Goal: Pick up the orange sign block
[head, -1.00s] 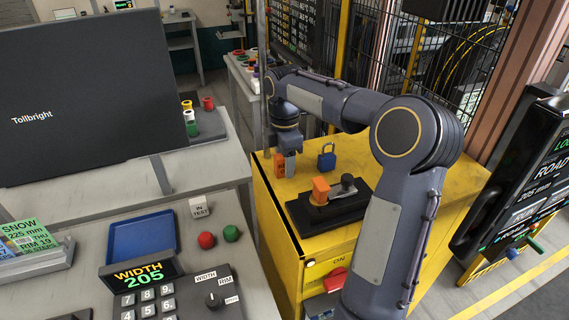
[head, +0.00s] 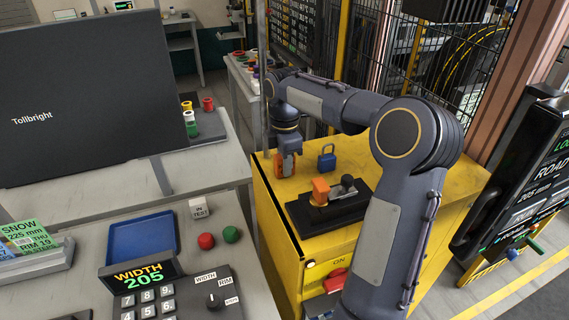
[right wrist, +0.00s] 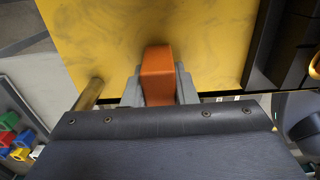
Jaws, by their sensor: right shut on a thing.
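The orange sign block (right wrist: 157,72) stands between the two grey fingers of my right gripper in the right wrist view. In the head view, the block (head: 279,164) shows partly behind a finger, at the far left part of the yellow cabinet top (head: 440,190). My right gripper (head: 286,164) is shut on the block, pointing down. I cannot tell whether the block touches the cabinet top. My left gripper is out of view.
A blue padlock (head: 327,159) stands just right of the gripper. In front is a black base (head: 305,215) bearing another orange piece (head: 320,192) and a dark knob. A grey desk with a blue tray (head: 143,236) and keypad is at left. Clear yellow surface lies at right.

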